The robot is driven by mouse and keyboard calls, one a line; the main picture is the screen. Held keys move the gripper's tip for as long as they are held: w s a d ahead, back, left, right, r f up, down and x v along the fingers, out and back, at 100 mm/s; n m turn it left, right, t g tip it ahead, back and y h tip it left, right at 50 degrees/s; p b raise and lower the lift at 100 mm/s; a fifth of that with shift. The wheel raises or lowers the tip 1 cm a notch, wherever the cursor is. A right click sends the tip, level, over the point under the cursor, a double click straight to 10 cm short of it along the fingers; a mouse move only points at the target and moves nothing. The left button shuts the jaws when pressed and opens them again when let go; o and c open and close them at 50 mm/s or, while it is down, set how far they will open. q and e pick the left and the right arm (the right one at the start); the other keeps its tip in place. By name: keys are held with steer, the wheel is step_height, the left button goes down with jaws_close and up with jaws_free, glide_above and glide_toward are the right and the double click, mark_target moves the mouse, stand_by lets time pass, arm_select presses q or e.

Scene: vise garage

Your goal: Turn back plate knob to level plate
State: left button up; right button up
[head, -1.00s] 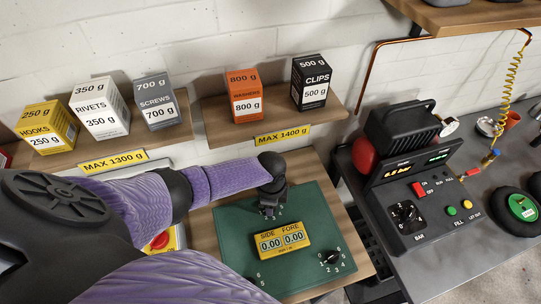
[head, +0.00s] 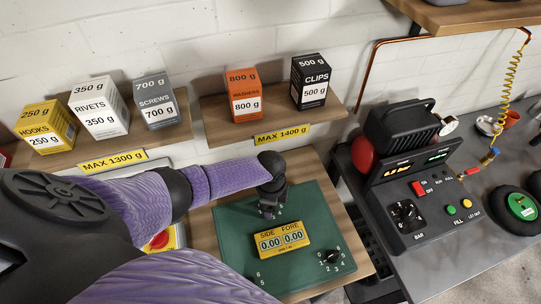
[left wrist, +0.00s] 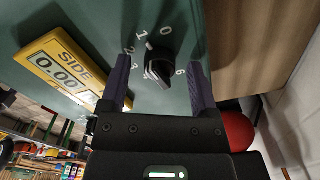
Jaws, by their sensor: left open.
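The green plate (head: 235,238) lies on the wooden bench and carries a yellow display (head: 281,241) reading SIDE 0.00 and FORE 0.00. My left gripper (head: 269,212) points down at the plate's back edge and hides the back knob in the head view. In the left wrist view the black back knob (left wrist: 158,66) sits between the spread fingers of my left gripper (left wrist: 160,72), with dial numbers around it. The fingers look apart from the knob. A second black knob (head: 332,257) is at the plate's front right. My right gripper is not in view.
Weight boxes, such as the orange washers box (head: 245,95) and the white rivets box (head: 99,106), stand on two wall shelves behind. A black inflator console (head: 412,185) with a red tank is on the grey bench at right. A red button (head: 159,241) is partly behind my arm.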

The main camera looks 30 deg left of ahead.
arm_select(q)
steer(key=shift+r, duration=0.15)
step_height(320, 180, up, 9)
steer(key=p, duration=0.3)
steer(key=shift+f, duration=0.2)
steer(key=shift+r+p, duration=0.3)
steer(key=shift+r, duration=0.25)
